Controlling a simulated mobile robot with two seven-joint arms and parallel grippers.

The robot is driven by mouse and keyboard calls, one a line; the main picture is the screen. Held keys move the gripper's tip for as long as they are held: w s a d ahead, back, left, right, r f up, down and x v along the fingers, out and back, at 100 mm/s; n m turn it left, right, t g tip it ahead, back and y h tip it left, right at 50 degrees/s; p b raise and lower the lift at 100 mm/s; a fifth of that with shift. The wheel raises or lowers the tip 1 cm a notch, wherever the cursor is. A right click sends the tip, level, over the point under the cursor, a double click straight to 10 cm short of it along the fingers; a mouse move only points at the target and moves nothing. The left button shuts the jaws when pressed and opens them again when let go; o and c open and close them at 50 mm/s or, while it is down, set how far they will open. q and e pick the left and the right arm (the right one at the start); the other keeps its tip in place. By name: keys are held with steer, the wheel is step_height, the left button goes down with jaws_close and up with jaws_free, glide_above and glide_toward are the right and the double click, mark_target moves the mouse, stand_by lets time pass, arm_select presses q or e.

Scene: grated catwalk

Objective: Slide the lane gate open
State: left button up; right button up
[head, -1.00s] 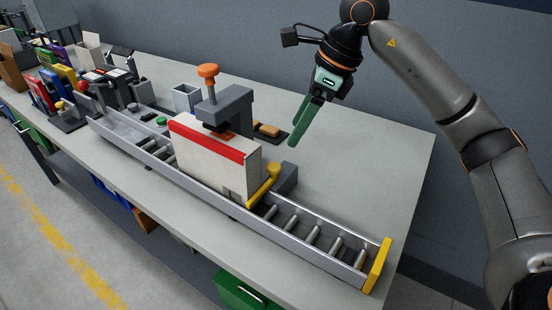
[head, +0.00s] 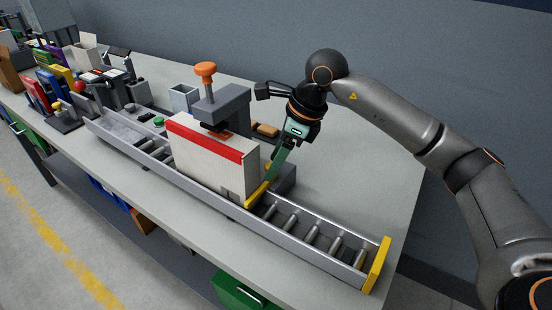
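The lane gate (head: 256,197) is a yellow bar lying across the roller lane (head: 215,190), just in front of a white box with a red stripe (head: 210,157). Its rounded yellow knob at the far end is hidden behind my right gripper. My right gripper (head: 271,178) has come down from above, with its green fingers at the knob end of the gate. The fingers overlap in this view, so I cannot tell whether they are open or closed on the knob. My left gripper is not in view.
A grey press with an orange knob (head: 205,70) stands over the box. A yellow end stop (head: 376,265) closes the lane's near right end. Binders and small items crowd the bench's far left. The bench top right of the lane is clear.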

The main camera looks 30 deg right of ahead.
jaws_close()
stand_by(0.3)
steer(key=w+d+p, duration=0.1)
steer(key=w+d, duration=0.3)
steer(key=d, duration=0.2)
steer(key=shift+d+r, duration=0.15)
steer(key=shift+d, duration=0.1)
steer(key=shift+o, duration=0.7)
jaws_free()
steer(key=shift+s, duration=0.1)
steer(key=v, duration=1.2)
steer(key=shift+r+p, duration=0.2)
steer(key=shift+p, duration=0.2)
stand_by(3.6)
